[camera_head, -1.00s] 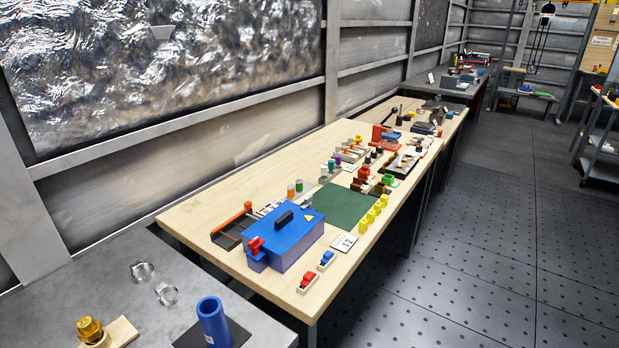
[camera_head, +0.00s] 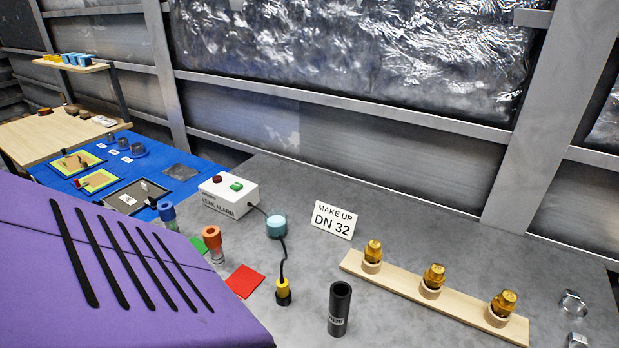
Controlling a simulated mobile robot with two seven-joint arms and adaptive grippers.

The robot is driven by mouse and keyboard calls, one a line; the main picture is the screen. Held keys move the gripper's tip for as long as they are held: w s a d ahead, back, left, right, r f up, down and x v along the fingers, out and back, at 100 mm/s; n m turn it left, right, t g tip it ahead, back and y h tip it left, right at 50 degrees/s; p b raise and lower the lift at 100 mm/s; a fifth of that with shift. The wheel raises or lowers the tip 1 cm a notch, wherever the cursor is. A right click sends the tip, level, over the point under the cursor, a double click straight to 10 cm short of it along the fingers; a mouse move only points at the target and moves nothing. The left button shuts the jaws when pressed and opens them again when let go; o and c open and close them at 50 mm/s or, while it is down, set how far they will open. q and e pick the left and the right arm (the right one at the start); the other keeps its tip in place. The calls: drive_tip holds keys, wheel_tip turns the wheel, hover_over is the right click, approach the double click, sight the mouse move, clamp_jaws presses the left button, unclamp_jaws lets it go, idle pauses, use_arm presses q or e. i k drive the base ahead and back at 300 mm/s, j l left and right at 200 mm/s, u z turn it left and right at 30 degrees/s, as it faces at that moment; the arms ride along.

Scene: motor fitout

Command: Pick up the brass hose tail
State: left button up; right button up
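Three brass fittings, hose tails by their look, stand upright in a wooden rack (camera_head: 403,286) on the grey table at right. The left brass fitting (camera_head: 373,251), the middle brass fitting (camera_head: 434,275) and the right brass fitting (camera_head: 504,302) each sit in a pale round collar. A white sign (camera_head: 333,219) behind the rack reads "MAKE UP DN 32". I cannot read a size on any fitting. Neither of my grippers is in view.
A black hose piece (camera_head: 340,309) stands left of the rack, and metal hose clamps (camera_head: 573,303) lie right of it. A leak alarm box (camera_head: 229,194) with a cable stands behind. A large purple slotted housing (camera_head: 110,265) fills the lower left.

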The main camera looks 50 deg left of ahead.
sight(373, 253)
drive_tip(key=u, duration=1.1)
drive_tip(key=k+j+z, duration=0.15)
drive_tip(key=k+z, duration=0.7)
drive_tip(key=i+j, duration=0.05)
drive_tip(key=i, duration=0.05)
